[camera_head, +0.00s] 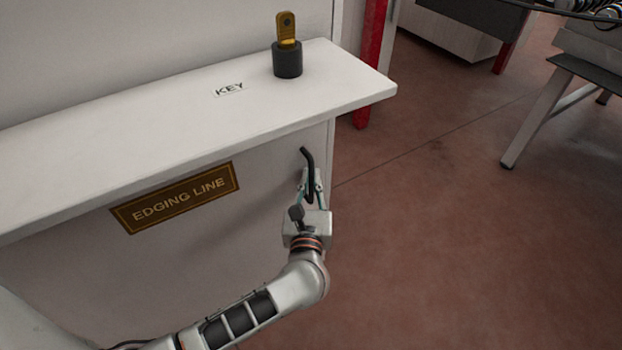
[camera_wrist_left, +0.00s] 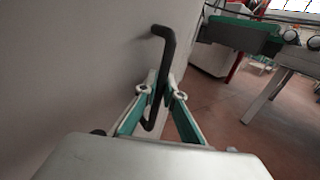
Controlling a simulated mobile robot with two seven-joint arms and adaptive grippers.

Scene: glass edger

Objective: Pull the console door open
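The console door (camera_head: 230,245) is the pale front panel under the white console top, and it looks closed, with no gap showing. A black bent bar handle (camera_head: 308,160) stands out near its right edge; it also shows in the left wrist view (camera_wrist_left: 166,50), against the pale panel. My left gripper (camera_head: 311,183) is at the handle's lower part, one finger on each side of the bar. In the left wrist view the fingertips (camera_wrist_left: 160,90) close in on the bar and look shut on it. My right gripper is not in view.
A brass key (camera_head: 287,30) stands in a black holder (camera_head: 287,60) on the console top (camera_head: 180,115), beside a KEY label. An EDGING LINE plate (camera_head: 175,198) is on the front. Clear red-brown floor (camera_head: 450,220) lies right; a grey-legged stand (camera_head: 540,110) is farther off.

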